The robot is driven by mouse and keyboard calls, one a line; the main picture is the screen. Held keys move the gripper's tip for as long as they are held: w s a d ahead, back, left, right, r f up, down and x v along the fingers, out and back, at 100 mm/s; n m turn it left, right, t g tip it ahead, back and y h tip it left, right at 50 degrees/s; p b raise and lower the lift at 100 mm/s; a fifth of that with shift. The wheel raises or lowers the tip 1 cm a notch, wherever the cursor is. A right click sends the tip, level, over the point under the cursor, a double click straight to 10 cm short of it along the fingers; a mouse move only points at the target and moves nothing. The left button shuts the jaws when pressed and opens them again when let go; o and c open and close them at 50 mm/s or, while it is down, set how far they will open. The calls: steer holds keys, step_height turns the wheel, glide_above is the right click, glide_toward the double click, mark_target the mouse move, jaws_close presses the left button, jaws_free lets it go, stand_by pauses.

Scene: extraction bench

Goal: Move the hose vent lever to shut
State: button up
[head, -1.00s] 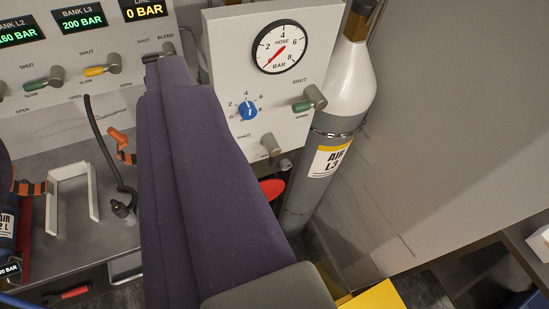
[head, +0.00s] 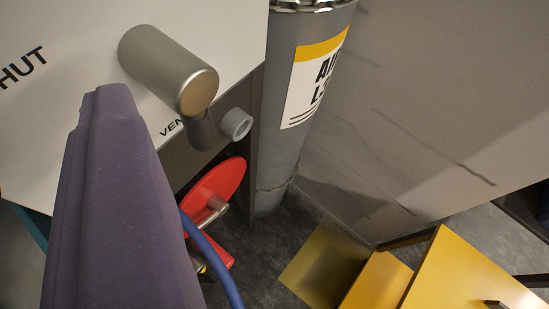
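The hose vent lever (head: 165,68) is on the white panel, left of centre at the top. Its grey round body sticks out toward me. A darker grey part (head: 203,132) below it, seemingly its handle, points down beside the partly covered VENT lettering (head: 171,127). The SHUT lettering (head: 22,67) is to the left, cut off by the picture edge. My gripper (head: 112,95), in a purple cover, rises from the bottom left. Its tip ends left of and below the lever body, with a visible gap in the picture. Its fingers cannot be made out.
A short pipe stub (head: 236,123) is right of the lever. A red disc (head: 217,190) and a blue hose (head: 213,258) are below. Yellow steps (head: 470,270) are at lower right; dark floor shows between.

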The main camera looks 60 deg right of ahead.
steer(key=g+h, duration=0.1)
steer(key=h, duration=0.1)
glide_toward(203, 137)
steer(key=shift+m, duration=0.4)
steer(key=x, duration=0.4)
steer(key=shift+w+d+f, duration=0.1)
steer(key=shift+w+f, duration=0.05)
steer(key=shift+w, duration=0.05)
steer(key=b+x, duration=0.2)
steer(key=x, duration=0.3)
steer(key=shift+w+d, duration=0.15)
steer(key=shift+w, duration=0.05)
steer(key=shift+w+d+f, duration=0.25)
steer(key=shift+w+d, duration=0.05)
steer(key=shift+w, duration=0.3)
steer(key=c, duration=0.7)
